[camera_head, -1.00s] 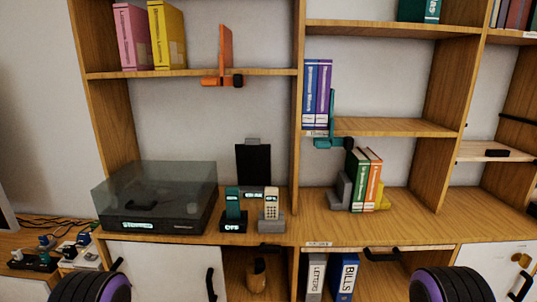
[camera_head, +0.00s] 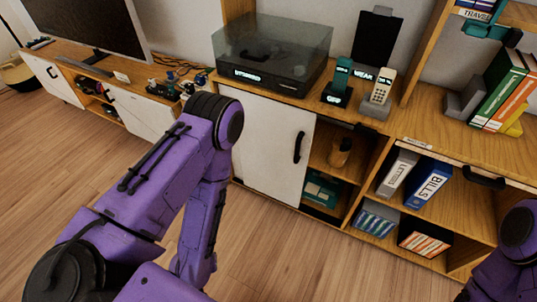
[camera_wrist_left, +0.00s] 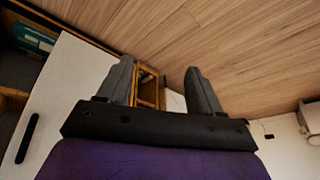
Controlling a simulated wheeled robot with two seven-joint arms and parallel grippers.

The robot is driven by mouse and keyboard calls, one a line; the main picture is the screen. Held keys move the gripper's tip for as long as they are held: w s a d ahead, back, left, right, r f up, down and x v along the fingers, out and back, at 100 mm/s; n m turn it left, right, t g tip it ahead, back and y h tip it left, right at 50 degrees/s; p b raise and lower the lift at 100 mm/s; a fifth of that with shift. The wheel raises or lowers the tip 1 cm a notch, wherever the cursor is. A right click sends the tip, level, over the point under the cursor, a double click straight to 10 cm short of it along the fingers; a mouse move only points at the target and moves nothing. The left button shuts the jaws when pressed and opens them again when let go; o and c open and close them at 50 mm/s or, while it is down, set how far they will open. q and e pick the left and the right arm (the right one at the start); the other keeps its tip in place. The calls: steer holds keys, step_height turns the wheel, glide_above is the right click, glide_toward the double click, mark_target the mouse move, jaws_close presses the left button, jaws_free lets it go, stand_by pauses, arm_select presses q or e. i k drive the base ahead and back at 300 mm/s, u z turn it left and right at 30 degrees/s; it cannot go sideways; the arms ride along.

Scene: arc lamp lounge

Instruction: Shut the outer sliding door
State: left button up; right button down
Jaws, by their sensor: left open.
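A white sliding door (camera_head: 262,142) with a black upright handle (camera_head: 298,147) fronts the lower left of the shelf unit. An open compartment (camera_head: 335,150) shows to its right. In the left wrist view a white door (camera_wrist_left: 72,85) with a dark handle (camera_wrist_left: 27,138) lies left of my left gripper (camera_wrist_left: 159,68). That gripper is open, with nothing between its fingers and apart from the handle. In the head view my left arm bends in front of the cabinet, and its gripper is not visible. My right arm shows at the right edge, its gripper out of view.
Binders (camera_head: 427,183) and boxes stand in the lower compartments at right. A low TV cabinet (camera_head: 110,95) with white doors is at the left. The wooden floor (camera_head: 270,255) is clear.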

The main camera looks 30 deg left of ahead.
mark_target(275, 140)
steer(key=k, duration=0.5)
steer(key=u, duration=0.9)
steer(key=i, duration=0.7)
steer(key=z, duration=1.4)
